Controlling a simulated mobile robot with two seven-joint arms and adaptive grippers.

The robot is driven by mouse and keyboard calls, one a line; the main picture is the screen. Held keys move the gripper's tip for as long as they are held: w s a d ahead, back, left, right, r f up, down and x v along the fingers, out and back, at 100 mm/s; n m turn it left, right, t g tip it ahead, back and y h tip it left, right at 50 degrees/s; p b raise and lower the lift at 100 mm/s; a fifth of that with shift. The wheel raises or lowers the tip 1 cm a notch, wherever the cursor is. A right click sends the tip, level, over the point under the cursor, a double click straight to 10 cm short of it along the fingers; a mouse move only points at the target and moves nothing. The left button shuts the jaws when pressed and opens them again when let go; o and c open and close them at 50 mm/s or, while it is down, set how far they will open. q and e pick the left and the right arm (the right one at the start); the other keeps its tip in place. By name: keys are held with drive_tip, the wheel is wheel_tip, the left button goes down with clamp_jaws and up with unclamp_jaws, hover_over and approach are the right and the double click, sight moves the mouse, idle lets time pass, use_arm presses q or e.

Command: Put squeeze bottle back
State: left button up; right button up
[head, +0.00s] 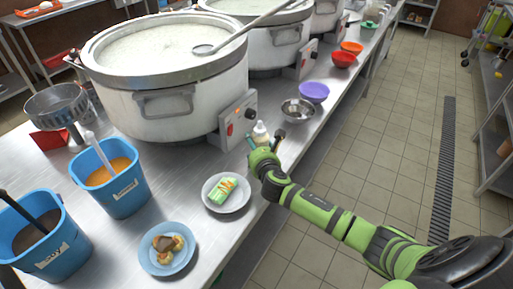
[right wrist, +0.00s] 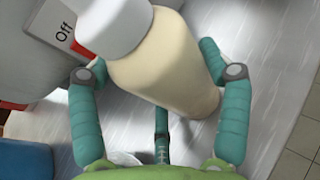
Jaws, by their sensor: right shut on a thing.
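The squeeze bottle (head: 261,133) has a cream-coloured body and a white cap. It is upright or nearly so in the head view, beside the large pot's control box. My right gripper (head: 264,145) is shut on it, with its fingers around the body. My left gripper is not in view.
A large congee pot (head: 175,95) stands behind, with a ladle (head: 245,28) across the pots. A white plate with a green roll (head: 222,190), a blue plate with food (head: 163,248) and blue tubs (head: 120,190) stand at the front. Metal (head: 297,110) and purple (head: 315,91) bowls line the edge.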

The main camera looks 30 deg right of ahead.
drive_tip(key=shift+f, duration=0.1)
drive_tip(key=o, duration=0.8)
drive_tip(key=shift+s, duration=0.2)
drive_tip(key=v, duration=1.1)
drive_tip(key=shift+s+r, duration=0.3)
